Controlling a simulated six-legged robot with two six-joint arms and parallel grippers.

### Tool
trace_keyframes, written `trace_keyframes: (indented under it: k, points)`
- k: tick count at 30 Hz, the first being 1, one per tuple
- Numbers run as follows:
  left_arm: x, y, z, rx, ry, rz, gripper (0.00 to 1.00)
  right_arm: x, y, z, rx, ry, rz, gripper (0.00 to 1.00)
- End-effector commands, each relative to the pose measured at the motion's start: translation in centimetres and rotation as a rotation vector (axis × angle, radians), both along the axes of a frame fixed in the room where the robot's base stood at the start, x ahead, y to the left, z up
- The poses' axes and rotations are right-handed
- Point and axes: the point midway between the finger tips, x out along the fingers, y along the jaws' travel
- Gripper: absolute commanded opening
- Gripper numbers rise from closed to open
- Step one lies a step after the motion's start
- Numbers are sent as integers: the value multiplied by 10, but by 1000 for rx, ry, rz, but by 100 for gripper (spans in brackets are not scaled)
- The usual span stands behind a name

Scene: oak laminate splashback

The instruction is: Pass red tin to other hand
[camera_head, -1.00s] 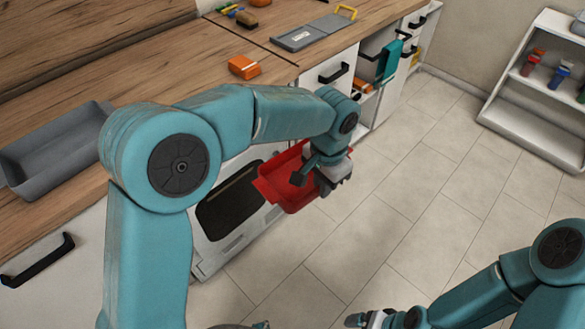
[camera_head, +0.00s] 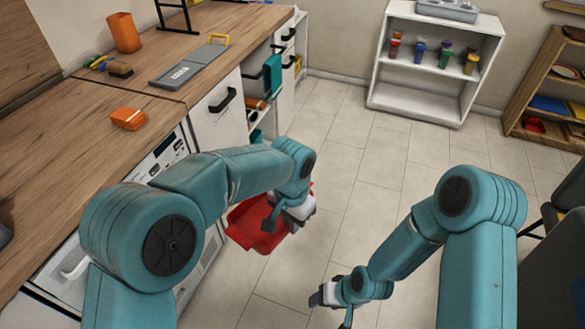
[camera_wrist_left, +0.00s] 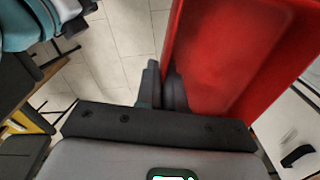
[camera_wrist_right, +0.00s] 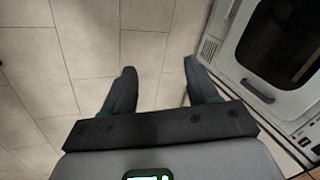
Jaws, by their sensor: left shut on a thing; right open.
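The red tin (camera_head: 258,226) is an open red tray-like container. It hangs in the air beside the counter front, over the floor. My right gripper (camera_head: 325,296) is lower and to the right, apart from the tin. In the right wrist view the right gripper (camera_wrist_right: 155,85) is open and empty, with floor between its fingers.
The wooden counter (camera_head: 75,150) runs along the left, with an orange block (camera_head: 128,118) and a grey tray (camera_head: 190,67) on it. A white shelf (camera_head: 437,65) with coloured jars stands at the back. Chairs (camera_head: 555,235) are at the right. The tiled floor between is clear.

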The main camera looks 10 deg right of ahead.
Motion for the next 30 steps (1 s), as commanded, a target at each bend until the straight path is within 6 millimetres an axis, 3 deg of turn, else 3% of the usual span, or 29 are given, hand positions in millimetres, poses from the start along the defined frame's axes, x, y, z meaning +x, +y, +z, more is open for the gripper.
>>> trace_keyframes:
  k: [1,6,11,16,18,20,24,30]
  points:
    - [0,0,1,-1,-1,0,0,33,-2,8,-6,-58,13,58]
    - [0,0,1,-1,-1,0,0,136,-11,52,-52,-229,69,58]
    - [0,0,1,-1,-1,0,0,219,-27,115,-133,-376,104,58]
    - [0,0,1,-1,-1,0,0,288,-41,203,-274,-483,168,58]
    - [0,0,1,-1,-1,0,0,300,-37,237,-341,-470,239,58]
    - [0,0,1,-1,-1,0,0,299,-29,256,-380,-432,315,58]
    - [0,0,1,-1,-1,0,0,281,-2,290,-407,-321,524,58]
    - [0,0,1,-1,-1,0,0,247,31,322,-369,-208,773,58]
